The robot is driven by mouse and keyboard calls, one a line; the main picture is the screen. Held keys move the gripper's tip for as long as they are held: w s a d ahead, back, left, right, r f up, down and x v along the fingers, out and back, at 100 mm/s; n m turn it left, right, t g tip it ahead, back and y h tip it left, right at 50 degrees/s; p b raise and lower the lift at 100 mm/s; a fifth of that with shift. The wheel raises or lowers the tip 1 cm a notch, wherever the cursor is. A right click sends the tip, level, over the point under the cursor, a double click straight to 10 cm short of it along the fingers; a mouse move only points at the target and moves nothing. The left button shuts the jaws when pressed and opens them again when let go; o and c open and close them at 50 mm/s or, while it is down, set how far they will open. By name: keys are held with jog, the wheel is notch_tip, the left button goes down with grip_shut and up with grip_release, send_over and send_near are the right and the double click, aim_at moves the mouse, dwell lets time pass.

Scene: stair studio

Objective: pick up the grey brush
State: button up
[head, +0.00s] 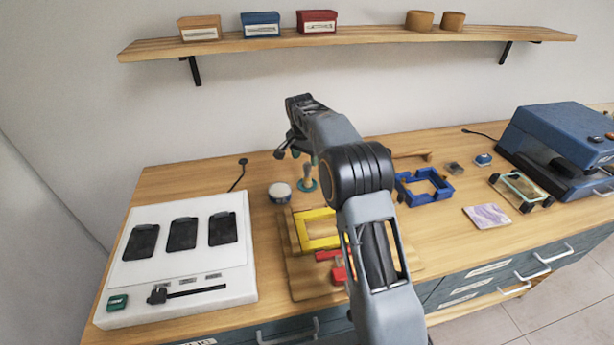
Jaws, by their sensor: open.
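No grey brush can be made out for certain. A slim upright grey-green piece (307,178) on a round teal base stands on the bench, just below and right of my gripper; I cannot tell if it is the brush. My gripper (288,150) points down above the back of the bench, open, with nothing visible between its fingers. It appears apart from the upright piece. My arm hides part of the bench behind it.
A round white-topped pot (279,192) stands close by on the left. A white panel (235,275) lies left, a yellow frame (318,243) and red clamp (341,273) in front. A blue frame (408,193) and blue machine (550,140) are right. A shelf (350,37) hangs above.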

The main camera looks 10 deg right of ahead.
aim_at(307, 163)
jog(key=shift+w+d+f+p, duration=0.15)
jog(key=shift+f+p, duration=0.1)
jog(key=shift+f, duration=1.25)
jog(key=shift+w+d+f+p, duration=0.1)
jog(key=shift+d+f+p, duration=0.1)
jog(key=shift+f, duration=1.3)
jog(key=shift+a, duration=0.1)
jog(key=shift+c, duration=0.2)
jog(key=c, duration=1)
jog(key=shift+o, duration=0.2)
jog(key=shift+r, duration=0.15)
jog(key=shift+r, duration=0.65)
jog(key=s+r+b, duration=0.3)
jog(key=s+r, duration=0.8)
jog(key=s, duration=0.3)
jog(key=shift+r+b, duration=0.25)
jog(key=shift+b, duration=0.1)
